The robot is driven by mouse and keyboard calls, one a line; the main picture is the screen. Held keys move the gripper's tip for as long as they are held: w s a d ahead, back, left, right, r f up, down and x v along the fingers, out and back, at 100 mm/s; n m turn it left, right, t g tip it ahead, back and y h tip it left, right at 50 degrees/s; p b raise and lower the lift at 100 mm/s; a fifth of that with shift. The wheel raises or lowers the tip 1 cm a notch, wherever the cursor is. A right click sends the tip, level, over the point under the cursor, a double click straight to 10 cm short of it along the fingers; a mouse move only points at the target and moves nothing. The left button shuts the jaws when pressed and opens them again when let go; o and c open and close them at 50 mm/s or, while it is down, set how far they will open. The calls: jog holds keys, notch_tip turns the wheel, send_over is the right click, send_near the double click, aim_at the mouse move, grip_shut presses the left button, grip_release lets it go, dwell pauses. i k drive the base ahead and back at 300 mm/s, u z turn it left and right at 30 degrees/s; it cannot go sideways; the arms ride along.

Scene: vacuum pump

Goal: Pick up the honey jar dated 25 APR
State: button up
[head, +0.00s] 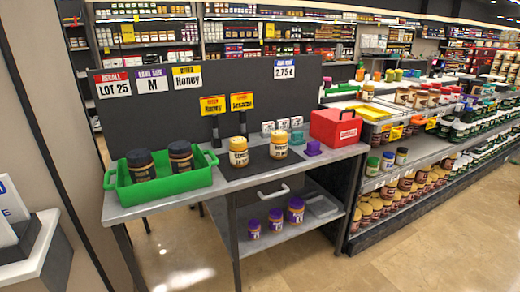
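Two jars with pale labels and yellowish contents stand upright on a dark mat on the grey table: a left jar (238,152) and a right jar (279,144). Two dark-lidded brown jars, a left one (140,165) and a right one (181,159), stand in a green tray (160,191). No date is readable on any jar, so I cannot tell which is 25 APR. My gripper is not in view.
A red box (335,127) sits at the table's right end, near a purple item (313,148) and small white blocks. Purple-lidded jars (296,210) stand on the table's lower shelf (265,238). Stocked shelving borders the right. Floor in front is clear.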

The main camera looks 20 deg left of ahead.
aim_at(238, 147)
jog(key=u, duration=0.95)
jog(key=i, duration=2.05)
jog(key=u, duration=0.25)
